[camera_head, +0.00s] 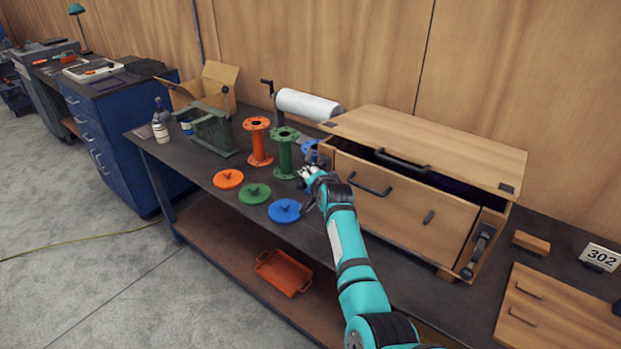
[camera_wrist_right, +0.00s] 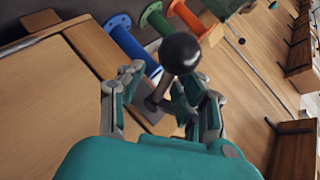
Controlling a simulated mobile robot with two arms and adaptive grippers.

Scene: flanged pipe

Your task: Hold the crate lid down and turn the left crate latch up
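The wooden crate (camera_head: 395,215) stands on the workbench. Its lid (camera_head: 430,142) sits tilted, with a dark gap under its front edge. My right gripper (camera_head: 308,176) is at the crate's left front corner. In the right wrist view its fingers (camera_wrist_right: 155,92) are spread. The left latch (camera_wrist_right: 156,101), a grey lever with a black ball knob (camera_wrist_right: 180,53), shows between them; I cannot tell whether they touch it. In the head view my gripper and arm mostly hide that latch. The right latch (camera_head: 479,247) hangs at the crate's right end. My left gripper is not in view.
An orange flanged pipe (camera_head: 259,143), a green one (camera_head: 284,155) and a partly hidden blue one stand left of the crate. Orange (camera_head: 228,179), green (camera_head: 254,194) and blue (camera_head: 284,211) discs lie in front. A wooden panel (camera_head: 558,315) lies at right.

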